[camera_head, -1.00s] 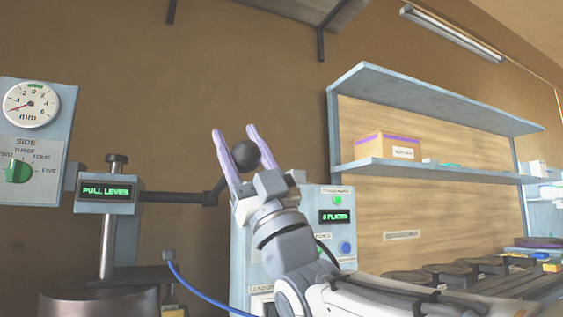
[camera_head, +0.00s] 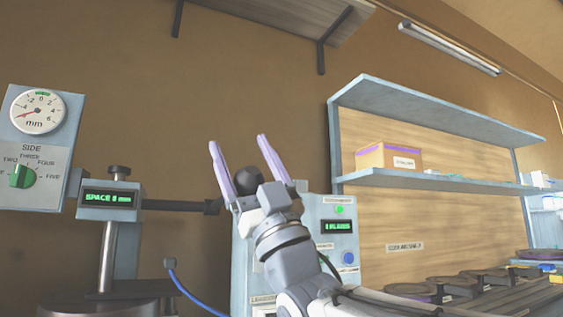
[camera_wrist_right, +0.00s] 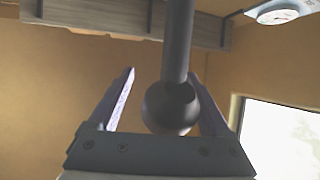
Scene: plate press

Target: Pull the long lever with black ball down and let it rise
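The long dark lever (camera_head: 172,205) runs right from the press head to a black ball (camera_head: 248,178). My right gripper (camera_head: 239,146) is open around the ball, its two pale purple fingers pointing up. In the right wrist view the ball (camera_wrist_right: 171,107) sits between the open fingers (camera_wrist_right: 165,82), low near the palm, with the lever shaft (camera_wrist_right: 178,40) running away from it. I cannot tell whether the palm touches the ball. The press display (camera_head: 109,198) reads "SPACE" with a value in mm. My left gripper is not in view.
A dial gauge (camera_head: 37,111) and side selector knob (camera_head: 23,176) stand at left. A control box with a green display (camera_head: 337,227) is behind my right arm. A shelf (camera_head: 430,182) with a cardboard box (camera_head: 388,158) and several dark discs (camera_head: 452,285) are at right.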

